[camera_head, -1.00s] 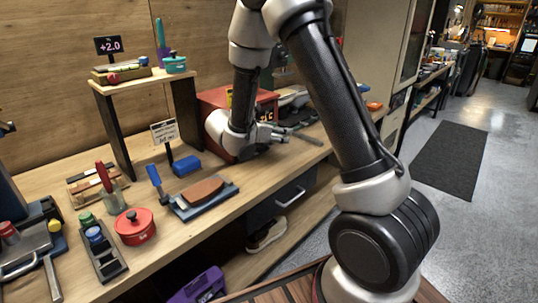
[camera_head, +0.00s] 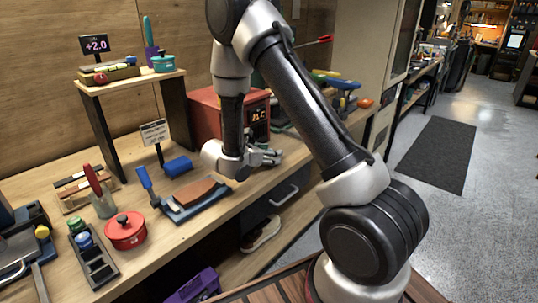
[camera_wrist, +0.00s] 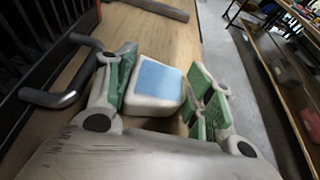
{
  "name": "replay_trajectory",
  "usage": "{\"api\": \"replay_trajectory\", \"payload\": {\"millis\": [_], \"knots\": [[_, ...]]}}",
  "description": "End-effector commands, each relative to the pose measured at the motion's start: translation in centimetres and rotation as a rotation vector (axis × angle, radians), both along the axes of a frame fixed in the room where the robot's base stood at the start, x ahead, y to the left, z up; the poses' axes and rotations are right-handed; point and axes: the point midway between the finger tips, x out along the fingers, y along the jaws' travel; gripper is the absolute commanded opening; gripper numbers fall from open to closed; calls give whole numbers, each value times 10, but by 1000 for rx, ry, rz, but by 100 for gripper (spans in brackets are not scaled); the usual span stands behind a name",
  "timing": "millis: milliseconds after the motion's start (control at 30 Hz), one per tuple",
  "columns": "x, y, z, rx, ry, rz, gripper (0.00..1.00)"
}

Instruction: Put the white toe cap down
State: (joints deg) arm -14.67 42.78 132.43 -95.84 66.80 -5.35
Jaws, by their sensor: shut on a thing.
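The white toe cap (camera_wrist: 155,85), a rounded white block with a pale blue patch on its top, sits between the green-padded fingers of my gripper (camera_wrist: 163,92) in the wrist view. The left pad lies close along it; a narrow gap seems to show by the right pad. My gripper is shut on it. In the head view my gripper (camera_head: 264,157) is low over the front part of the wooden bench (camera_head: 180,232), in front of the red oven (camera_head: 203,112). The toe cap cannot be made out there. Whether it touches the bench is unclear.
A dark bar handle (camera_wrist: 62,98) is close left of my gripper in the wrist view. A grey bar (camera_wrist: 160,10) lies farther along the bench. The bench edge and floor are to the right. A blue tray with a brown block (camera_head: 195,192) lies left of my gripper.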

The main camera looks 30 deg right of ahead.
Motion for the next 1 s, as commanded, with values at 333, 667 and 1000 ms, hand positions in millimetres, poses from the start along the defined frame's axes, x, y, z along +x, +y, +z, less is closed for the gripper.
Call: {"api": "replay_trajectory", "payload": {"millis": [333,667,1000], "knots": [[0,0,-2,0,0,0,74],[0,3,2,0,0,3,74],[-24,63,28,1,-2,6,74]]}}
